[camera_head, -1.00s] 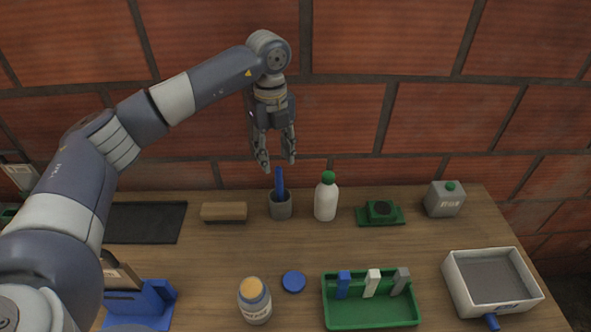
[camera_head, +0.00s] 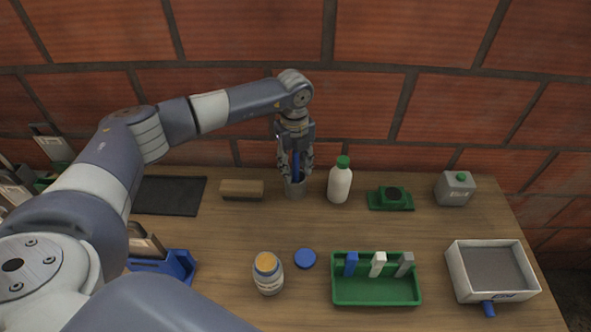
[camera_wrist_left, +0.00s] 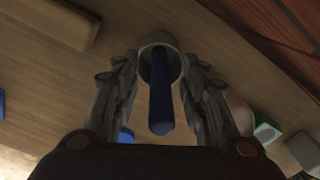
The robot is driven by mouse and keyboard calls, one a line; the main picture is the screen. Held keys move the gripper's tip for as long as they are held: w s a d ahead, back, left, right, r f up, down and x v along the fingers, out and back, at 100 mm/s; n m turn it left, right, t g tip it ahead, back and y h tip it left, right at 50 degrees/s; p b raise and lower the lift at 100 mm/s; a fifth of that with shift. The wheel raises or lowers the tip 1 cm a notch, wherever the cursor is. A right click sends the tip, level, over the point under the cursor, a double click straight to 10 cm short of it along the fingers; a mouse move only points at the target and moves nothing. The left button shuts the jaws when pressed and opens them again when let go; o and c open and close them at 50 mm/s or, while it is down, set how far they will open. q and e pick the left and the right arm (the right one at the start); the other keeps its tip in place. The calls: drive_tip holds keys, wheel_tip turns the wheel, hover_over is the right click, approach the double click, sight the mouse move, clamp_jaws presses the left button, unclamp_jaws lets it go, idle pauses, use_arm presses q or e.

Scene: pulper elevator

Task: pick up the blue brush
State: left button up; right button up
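The blue brush (camera_head: 296,165) stands upright in a small grey cup (camera_head: 295,188) at the back of the table. My left gripper (camera_head: 296,172) is pointed down over the cup, with a finger on each side of the brush. In the left wrist view the blue handle (camera_wrist_left: 161,100) rises from the cup (camera_wrist_left: 160,48) between the two open fingers (camera_wrist_left: 160,85), with gaps on both sides. The brush's lower end is hidden inside the cup. My right gripper is not in view.
A white bottle with a green cap (camera_head: 340,182) stands close right of the cup, and a brown block (camera_head: 241,190) lies to the left. A green tray (camera_head: 376,293), a jar (camera_head: 268,274) and a blue lid (camera_head: 305,259) are in front. The brick wall is close behind.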

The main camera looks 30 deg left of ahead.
use_arm(q)
clamp_jaws()
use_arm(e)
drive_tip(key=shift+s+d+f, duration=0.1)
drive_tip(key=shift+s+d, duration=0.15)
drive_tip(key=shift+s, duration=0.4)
use_arm(q)
wheel_tip(320, 180, up, 9)
drive_tip(key=b, duration=0.3)
drive_tip(key=shift+r, duration=0.5)
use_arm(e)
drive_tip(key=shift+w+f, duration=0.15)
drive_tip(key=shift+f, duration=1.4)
